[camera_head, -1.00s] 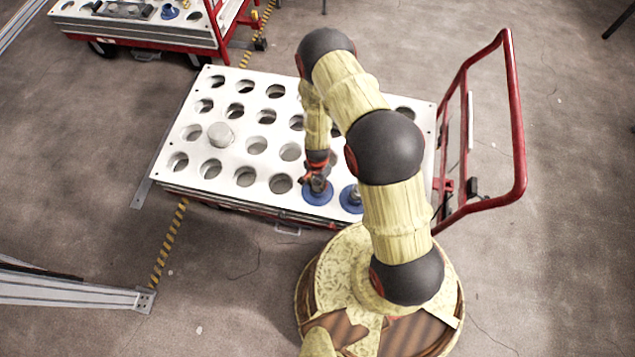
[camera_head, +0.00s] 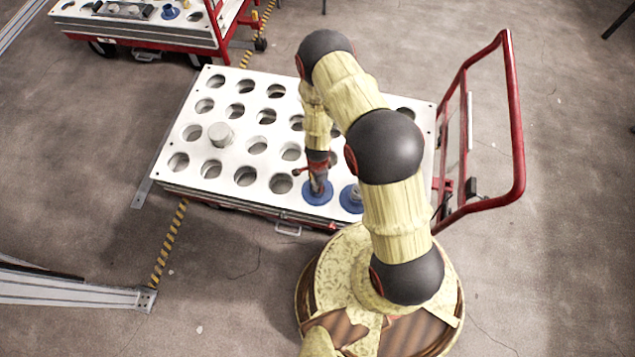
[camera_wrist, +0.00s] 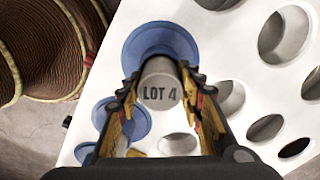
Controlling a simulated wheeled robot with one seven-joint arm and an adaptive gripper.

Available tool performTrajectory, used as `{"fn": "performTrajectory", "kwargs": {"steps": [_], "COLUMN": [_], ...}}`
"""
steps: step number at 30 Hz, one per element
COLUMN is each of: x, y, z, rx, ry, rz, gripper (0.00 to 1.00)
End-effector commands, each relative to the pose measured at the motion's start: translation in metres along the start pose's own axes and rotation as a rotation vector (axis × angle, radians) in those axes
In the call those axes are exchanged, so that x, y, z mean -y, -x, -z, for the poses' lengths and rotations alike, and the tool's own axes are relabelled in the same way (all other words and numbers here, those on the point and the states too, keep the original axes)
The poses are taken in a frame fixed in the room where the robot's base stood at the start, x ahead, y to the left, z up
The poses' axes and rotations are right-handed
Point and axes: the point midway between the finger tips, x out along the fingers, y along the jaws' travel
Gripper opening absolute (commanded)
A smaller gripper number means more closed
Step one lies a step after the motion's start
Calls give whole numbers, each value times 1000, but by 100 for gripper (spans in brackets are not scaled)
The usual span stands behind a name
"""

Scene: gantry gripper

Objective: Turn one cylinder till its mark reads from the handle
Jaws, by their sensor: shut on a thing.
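My gripper (camera_head: 317,186) points down at the cart's front edge, shut on a grey cylinder (camera_wrist: 158,92). The cylinder rises from a blue round flange (camera_head: 316,197), which rests on the white plate. In the wrist view the fingers (camera_wrist: 160,82) lie on both sides of the cylinder. The mark LOT 4 shows upright on it there, facing the wrist camera. A second blue flanged piece (camera_head: 350,199) sits just to the right, partly hidden by my arm. The cart's red handle (camera_head: 516,130) stands at the right end.
The white plate (camera_head: 225,95) has several open round holes. A plain grey cylinder (camera_head: 220,134) stands in one at the left. Another cart (camera_head: 150,35) is at the back left. A metal rail (camera_head: 75,288) lies at the lower left.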

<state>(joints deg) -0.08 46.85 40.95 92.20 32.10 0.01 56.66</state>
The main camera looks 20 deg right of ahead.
Motion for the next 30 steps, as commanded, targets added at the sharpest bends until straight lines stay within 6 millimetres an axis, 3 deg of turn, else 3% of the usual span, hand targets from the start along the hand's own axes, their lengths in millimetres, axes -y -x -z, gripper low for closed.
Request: {"fn": "performTrajectory", "kwargs": {"steps": [9, 14, 15, 26, 30], "x": [1, 1, 1, 0, 0], "y": [1, 0, 0, 0, 0], "z": [0, 0, 0, 0, 0], "rx": [0, 0, 0, 0, 0], "ry": [-254, -262, -262, -260, -260], "rz": [1, 1, 1, 0, 0], "gripper": [0, 0, 37, 58, 58]}}
